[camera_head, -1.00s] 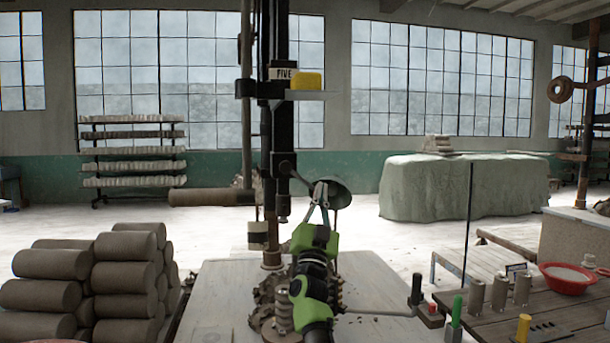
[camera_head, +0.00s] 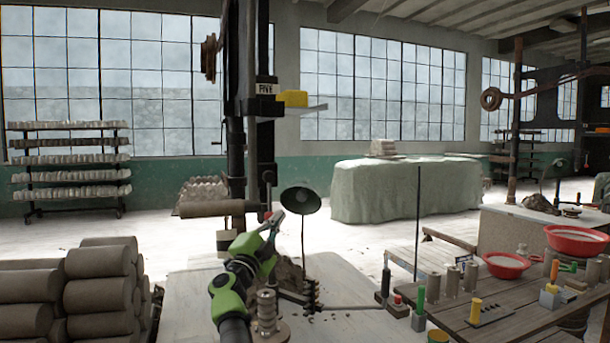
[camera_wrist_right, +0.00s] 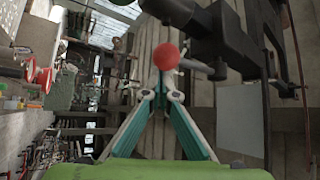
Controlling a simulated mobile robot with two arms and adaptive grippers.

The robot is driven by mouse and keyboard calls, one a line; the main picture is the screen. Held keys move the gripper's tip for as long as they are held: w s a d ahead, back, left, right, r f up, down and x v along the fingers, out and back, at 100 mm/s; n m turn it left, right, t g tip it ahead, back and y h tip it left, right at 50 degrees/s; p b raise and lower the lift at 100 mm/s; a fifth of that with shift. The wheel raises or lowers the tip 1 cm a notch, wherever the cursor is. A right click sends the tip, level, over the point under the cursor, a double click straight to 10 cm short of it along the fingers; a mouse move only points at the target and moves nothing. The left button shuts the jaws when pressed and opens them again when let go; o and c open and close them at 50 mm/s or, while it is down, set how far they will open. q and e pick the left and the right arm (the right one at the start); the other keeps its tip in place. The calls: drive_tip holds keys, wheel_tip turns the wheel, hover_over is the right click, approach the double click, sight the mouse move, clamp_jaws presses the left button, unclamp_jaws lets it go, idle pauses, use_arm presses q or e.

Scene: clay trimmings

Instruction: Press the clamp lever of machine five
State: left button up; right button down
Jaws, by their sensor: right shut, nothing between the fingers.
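Machine five is a dark upright column (camera_head: 265,140) with a "FIVE" label (camera_head: 265,89), left of centre in the head view. A red ball knob (camera_wrist_right: 167,56) on a dark lever (camera_wrist_right: 195,66) shows large in the wrist view; it is a small red spot (camera_head: 268,215) by the column in the head view. My right gripper (camera_head: 277,217) is shut and empty, its tips beside the column. In the wrist view its closed fingertips (camera_wrist_right: 164,80) are right at the knob; I cannot tell whether they touch. My left gripper is not in view.
A yellow block (camera_head: 293,98) sits on a bracket of the column. A dark lamp shade (camera_head: 300,201) stands close to the right of my gripper. Stacked clay rolls (camera_head: 100,290) fill the lower left. A wooden bench (camera_head: 510,325) with red bowls (camera_head: 506,265) is at right.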

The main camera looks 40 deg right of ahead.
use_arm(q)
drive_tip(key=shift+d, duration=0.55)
use_arm(e)
drive_tip(key=shift+w+a, duration=0.1)
drive_tip(key=shift+a, duration=0.3)
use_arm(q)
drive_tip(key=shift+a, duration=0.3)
use_arm(e)
drive_tip(key=shift+r, duration=0.1)
